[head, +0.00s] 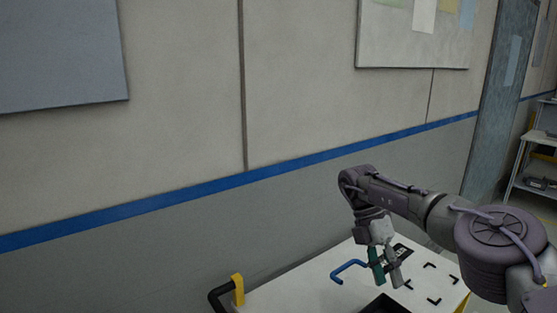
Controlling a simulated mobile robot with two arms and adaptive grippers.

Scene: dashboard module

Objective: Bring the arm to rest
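My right gripper (387,279) hangs fingers down over the white table (300,291), at the lower right of the head view. Its two fingers look spread with a gap between them, and I see nothing clearly held there. A teal-green strip shows along the left finger; I cannot tell whether it is part of the finger. My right arm reaches in from the right edge, bent at the wrist. My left gripper is out of view.
A blue bent handle (347,269) is left of the gripper. A yellow and black handle (238,290) is at the table's left end. A dark tray (384,304) and black corner marks lie near the gripper. A wall (180,90) stands behind; a shelf (530,160) is far right.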

